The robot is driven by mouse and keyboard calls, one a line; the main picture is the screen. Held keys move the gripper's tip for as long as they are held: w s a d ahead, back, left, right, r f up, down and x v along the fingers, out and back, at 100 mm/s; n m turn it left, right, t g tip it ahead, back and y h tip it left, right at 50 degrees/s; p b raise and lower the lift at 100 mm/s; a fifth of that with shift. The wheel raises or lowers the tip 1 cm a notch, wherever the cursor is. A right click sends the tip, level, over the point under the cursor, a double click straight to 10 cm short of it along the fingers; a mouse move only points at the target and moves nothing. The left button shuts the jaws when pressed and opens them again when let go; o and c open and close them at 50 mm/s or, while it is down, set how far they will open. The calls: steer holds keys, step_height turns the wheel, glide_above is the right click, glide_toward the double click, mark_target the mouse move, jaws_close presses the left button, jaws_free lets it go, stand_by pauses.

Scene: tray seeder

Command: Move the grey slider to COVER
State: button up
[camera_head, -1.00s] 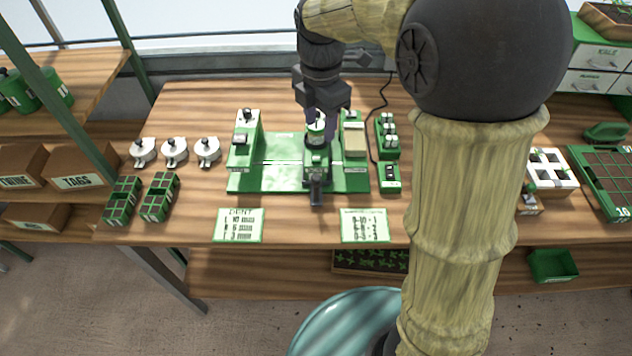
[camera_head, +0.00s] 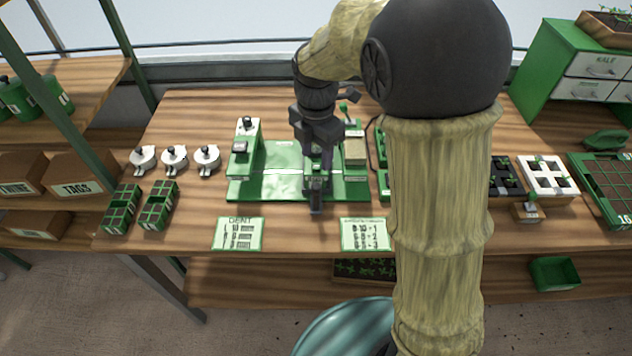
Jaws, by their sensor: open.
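The green seeder (camera_head: 270,185) stands mid-table, with a tower at each side and a dark carriage on its right half. A dark grey handle piece (camera_head: 316,192) sticks out at the carriage's front. I cannot tell which of these grey parts is the slider, and no COVER mark is readable. My gripper (camera_head: 317,165) is open, pointing down over the carriage, and hides its top. Contact cannot be made out.
A green-tipped lever (camera_head: 345,110) stands on the right tower, close to my gripper. White round dispensers (camera_head: 174,158) and green cell trays (camera_head: 157,205) are at left. Two cards (camera_head: 238,233) lie in front. My arm hides part of the table at right.

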mark_target(316, 186)
step_height(316, 186, down, 10)
steer(key=shift+a+r, duration=0.1)
steer(key=shift+a, duration=0.05)
steer(key=shift+d+f, duration=0.25)
steer(key=shift+f, duration=0.25)
steer(key=shift+s, duration=0.1)
steer(key=shift+c, duration=0.6)
steer(key=shift+a, duration=0.1)
jaws_close()
